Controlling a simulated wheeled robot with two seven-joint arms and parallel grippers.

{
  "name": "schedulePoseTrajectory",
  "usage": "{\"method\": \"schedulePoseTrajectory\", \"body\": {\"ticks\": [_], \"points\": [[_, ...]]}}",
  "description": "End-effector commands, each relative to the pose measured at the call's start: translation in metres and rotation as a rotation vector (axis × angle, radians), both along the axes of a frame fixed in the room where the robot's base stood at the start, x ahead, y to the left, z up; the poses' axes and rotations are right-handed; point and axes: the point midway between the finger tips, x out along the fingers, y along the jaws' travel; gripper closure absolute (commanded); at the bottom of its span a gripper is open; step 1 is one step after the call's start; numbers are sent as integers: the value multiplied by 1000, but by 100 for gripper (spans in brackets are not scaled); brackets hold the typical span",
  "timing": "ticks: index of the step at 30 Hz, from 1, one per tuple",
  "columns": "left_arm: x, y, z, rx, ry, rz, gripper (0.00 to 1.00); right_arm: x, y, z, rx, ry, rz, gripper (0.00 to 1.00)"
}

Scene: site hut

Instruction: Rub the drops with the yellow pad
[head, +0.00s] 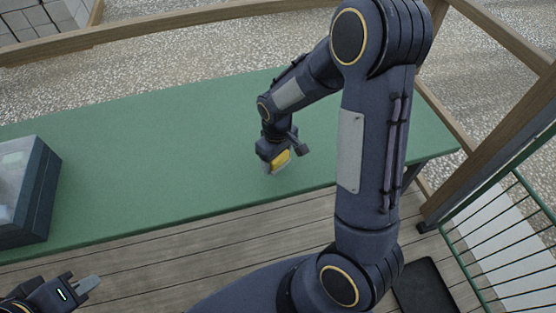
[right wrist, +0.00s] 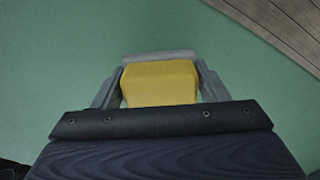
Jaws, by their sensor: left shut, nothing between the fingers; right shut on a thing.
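The yellow pad (right wrist: 160,84) is between the fingers of my right gripper (right wrist: 158,88), which is shut on it. In the head view the pad (head: 281,160) shows at the lower end of my right arm, at the green table (head: 180,160). I cannot tell whether the pad touches the table top. My left gripper (head: 88,284) is shut and empty, in front of the table at the lower left, over the plank floor. No drops can be made out on the table in either view; the right gripper and arm hide part of it.
A dark box with a clear top (head: 38,195) stands at the table's left end. Wooden rails (head: 180,32) run behind the table and at the right. A green wire railing (head: 500,235) and a dark mat (head: 427,285) are at the lower right. The table's middle left is clear.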

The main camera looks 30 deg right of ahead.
Motion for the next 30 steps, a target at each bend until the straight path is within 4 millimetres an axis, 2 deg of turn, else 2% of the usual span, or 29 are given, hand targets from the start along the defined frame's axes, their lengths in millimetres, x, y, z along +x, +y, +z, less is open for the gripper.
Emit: {"method": "schedulePoseTrajectory", "body": {"ticks": [1,15,30], "points": [[0,0,8,0,0,0,100,1,0,9,1,-2,0,61],[0,0,36,0,0,0,100,6,1,47,1,-3,-1,61],[0,0,36,0,0,0,100,6,1,48,1,-2,-1,61]]}}
